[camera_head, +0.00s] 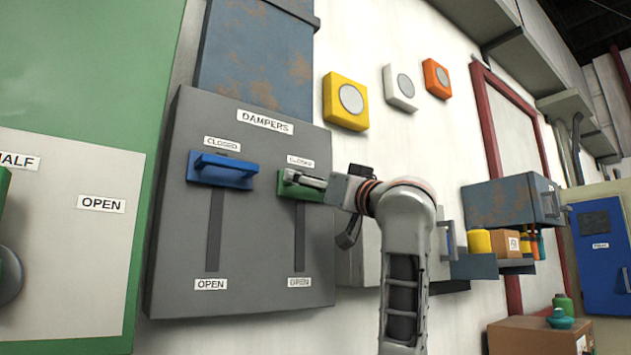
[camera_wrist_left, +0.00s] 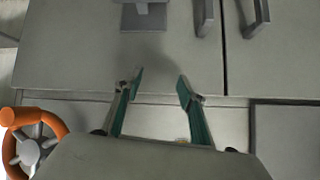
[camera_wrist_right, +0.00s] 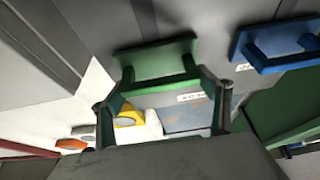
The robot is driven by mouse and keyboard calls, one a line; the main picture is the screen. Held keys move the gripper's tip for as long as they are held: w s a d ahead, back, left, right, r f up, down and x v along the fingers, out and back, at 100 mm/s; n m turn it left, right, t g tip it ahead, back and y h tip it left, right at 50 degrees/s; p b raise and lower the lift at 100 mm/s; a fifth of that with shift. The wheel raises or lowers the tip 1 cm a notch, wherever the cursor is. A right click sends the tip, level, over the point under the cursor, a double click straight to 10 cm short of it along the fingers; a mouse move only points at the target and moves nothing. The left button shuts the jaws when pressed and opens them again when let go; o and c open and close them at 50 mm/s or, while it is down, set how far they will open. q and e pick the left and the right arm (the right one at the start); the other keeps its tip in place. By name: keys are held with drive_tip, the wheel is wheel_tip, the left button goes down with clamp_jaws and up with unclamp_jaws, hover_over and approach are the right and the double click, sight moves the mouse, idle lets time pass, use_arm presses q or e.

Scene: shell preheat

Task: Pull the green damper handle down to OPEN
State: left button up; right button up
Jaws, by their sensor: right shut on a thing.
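The grey DAMPERS panel (camera_head: 180,260) on the wall has two vertical slots, each marked CLOSED at the top and OPEN at the bottom. The green damper handle (camera_head: 285,186) is at the top of the right slot, by its CLOSED label. My right gripper (camera_head: 293,178) is at the handle and shut on it. In the right wrist view the green handle (camera_wrist_right: 155,62) lies between the fingers of my right gripper (camera_wrist_right: 160,80). The blue damper handle (camera_head: 222,170) is at the top of the left slot. My left gripper (camera_wrist_left: 160,78) is open and empty, seen only in its wrist view.
Yellow (camera_head: 345,102), white (camera_head: 399,87) and orange (camera_head: 436,78) boxes are on the wall above right. A blue-grey box (camera_head: 508,204) and a shelf stand to the right. An orange wheel (camera_wrist_left: 30,145) is near my left gripper. The right slot below the handle looks clear.

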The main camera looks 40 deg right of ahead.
use_arm(q)
drive_tip(key=shift+h, duration=0.3)
drive_tip(key=f+b, duration=0.1)
drive_tip(key=b, duration=0.1)
drive_tip(key=d+f+b, duration=0.1)
drive_tip(key=f+b, duration=0.1)
drive_tip(key=d+f+b, duration=0.1)
drive_tip(key=f+b, duration=0.1)
drive_tip(key=b, duration=0.1)
drive_tip(key=shift+w, duration=0.2)
use_arm(e)
drive_tip(key=f, duration=1.5)
drive_tip(key=shift+w+a+f, duration=0.15)
drive_tip(key=shift+w, duration=0.05)
drive_tip(key=shift+f, duration=0.1)
drive_tip(key=o, duration=1.6)
drive_tip(key=shift+s, duration=0.1)
drive_tip(key=v, duration=1.2)
drive_tip(key=shift+s, duration=0.1)
